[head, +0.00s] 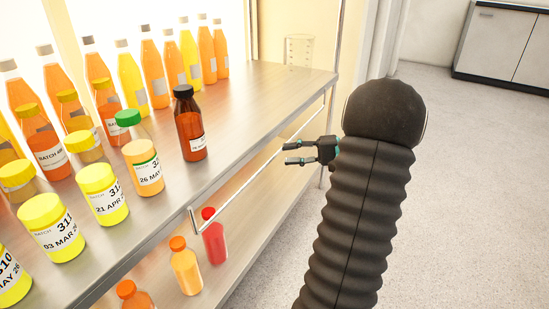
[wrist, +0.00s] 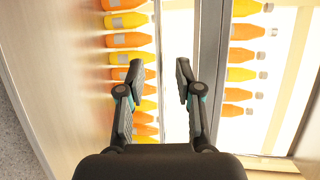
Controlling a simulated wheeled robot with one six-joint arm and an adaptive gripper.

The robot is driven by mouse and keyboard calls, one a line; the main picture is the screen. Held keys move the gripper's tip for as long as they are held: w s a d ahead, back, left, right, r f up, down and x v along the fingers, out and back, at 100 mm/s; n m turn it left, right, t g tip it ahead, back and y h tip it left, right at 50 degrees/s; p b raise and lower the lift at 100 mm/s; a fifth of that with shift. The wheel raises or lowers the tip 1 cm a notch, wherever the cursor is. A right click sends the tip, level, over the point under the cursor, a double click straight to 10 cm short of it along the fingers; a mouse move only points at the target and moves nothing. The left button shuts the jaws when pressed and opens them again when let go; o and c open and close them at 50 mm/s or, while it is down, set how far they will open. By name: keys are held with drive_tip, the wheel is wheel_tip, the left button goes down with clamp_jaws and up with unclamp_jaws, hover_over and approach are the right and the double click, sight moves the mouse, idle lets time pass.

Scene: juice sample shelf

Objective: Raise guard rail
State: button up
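The guard rail (head: 250,181) is a thin metal bar with a bent near end. It hangs below the front edge of the upper shelf (head: 240,128), running along it. My gripper (head: 287,154) is open and empty beside the rail's far half, with its fingers pointing left toward the rail. In the wrist view, my gripper (wrist: 160,72) shows two spread fingers, and a thin pale bar that looks like the rail (wrist: 157,40) runs between their lines. I cannot tell whether the fingertips reach past the bar; no contact is visible.
A dark brown bottle (head: 190,125) stands near the upper shelf's front edge. Yellow-lidded jars (head: 103,193) and tall juice bottles (head: 130,80) fill its left part. A red bottle (head: 213,236) and an orange bottle (head: 186,266) stand on the lower shelf. The floor at right is clear.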

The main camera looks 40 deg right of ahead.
sight(276, 155)
drive_tip(key=shift+x, duration=2.35)
